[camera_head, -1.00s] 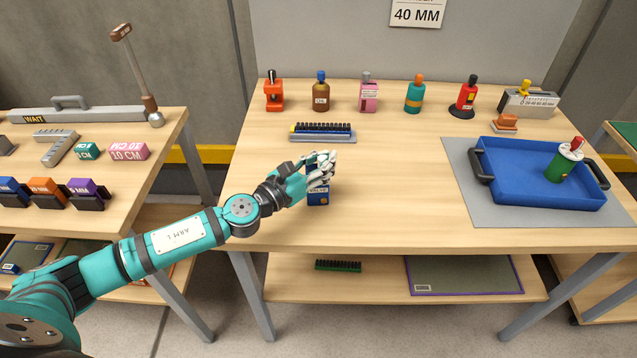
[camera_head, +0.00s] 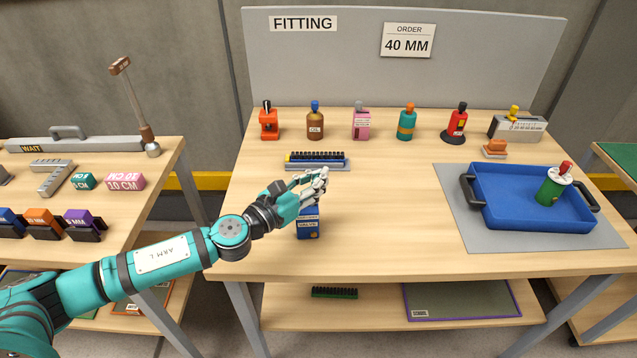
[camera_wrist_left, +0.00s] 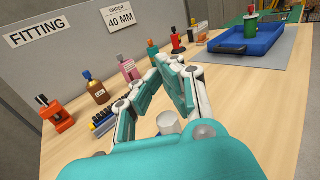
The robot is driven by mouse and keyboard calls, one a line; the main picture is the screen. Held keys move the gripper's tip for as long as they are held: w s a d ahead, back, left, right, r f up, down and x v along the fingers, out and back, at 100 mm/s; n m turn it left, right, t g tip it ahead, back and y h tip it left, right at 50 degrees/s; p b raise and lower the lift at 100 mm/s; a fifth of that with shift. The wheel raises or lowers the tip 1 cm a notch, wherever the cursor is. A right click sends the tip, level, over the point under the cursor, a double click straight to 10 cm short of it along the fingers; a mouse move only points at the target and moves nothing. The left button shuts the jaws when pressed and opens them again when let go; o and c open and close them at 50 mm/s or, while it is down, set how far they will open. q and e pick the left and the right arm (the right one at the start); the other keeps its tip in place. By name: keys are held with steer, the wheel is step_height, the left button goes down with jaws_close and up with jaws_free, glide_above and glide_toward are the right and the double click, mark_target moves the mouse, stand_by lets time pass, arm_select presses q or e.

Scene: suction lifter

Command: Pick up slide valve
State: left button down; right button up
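The slide valve (camera_head: 308,226) is a small blue block with a "VALVE" label, upright on the front left of the main table. My left gripper (camera_head: 314,178) is just above and behind its top in the head view, and its fingers hide part of that top. In the left wrist view, my left gripper's (camera_wrist_left: 177,78) fingers are apart, with a grey cylinder (camera_wrist_left: 168,122), seemingly the valve's knob, showing between them. I cannot tell whether they touch it. My right gripper is not in view.
A blue tray (camera_head: 490,215) with a green red-topped item (camera_head: 552,186) is on the right. A rack with black bristles (camera_head: 317,161) lies behind the valve. Several bottles and tools line the back. The table between valve and tray is clear.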

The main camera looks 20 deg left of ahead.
arm_select(q)
steer(key=s+b, duration=0.2)
steer(key=s, duration=1.3)
steer(key=shift+a+r+b, duration=0.3)
steer(key=shift+r+b, duration=0.05)
steer(key=shift+r, duration=0.05)
steer(key=c, duration=2)
jaws_free()
steer(key=o, duration=1.6)
